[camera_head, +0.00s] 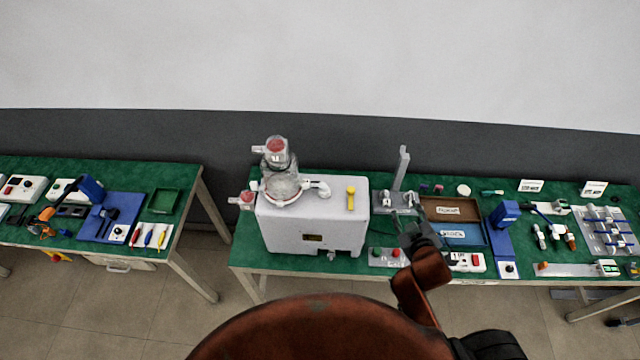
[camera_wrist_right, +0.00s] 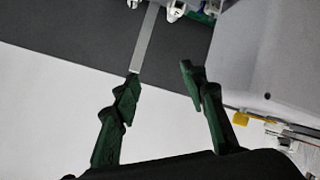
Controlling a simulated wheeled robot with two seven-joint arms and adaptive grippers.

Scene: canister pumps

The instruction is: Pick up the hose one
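I cannot make out with certainty which thing is the hose; no clear hose shows. A white box-shaped pump unit (camera_head: 312,232) stands on the green table, with a clear red-capped canister (camera_head: 278,155) and white fittings (camera_head: 318,187) on top. My right gripper (camera_head: 415,235) is above the table, right of the pump unit. In the right wrist view my right gripper (camera_wrist_right: 160,76) has its two dark green fingers apart with nothing between them. The pale side of a large box (camera_wrist_right: 265,55) is at the right there. My left gripper is not in view.
A grey upright post (camera_head: 401,168) rises behind my right gripper. Brown (camera_head: 450,209) and blue (camera_head: 460,234) trays and a blue stand (camera_head: 503,215) lie to its right. A second table (camera_head: 125,172) with tools stands left, across a gap.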

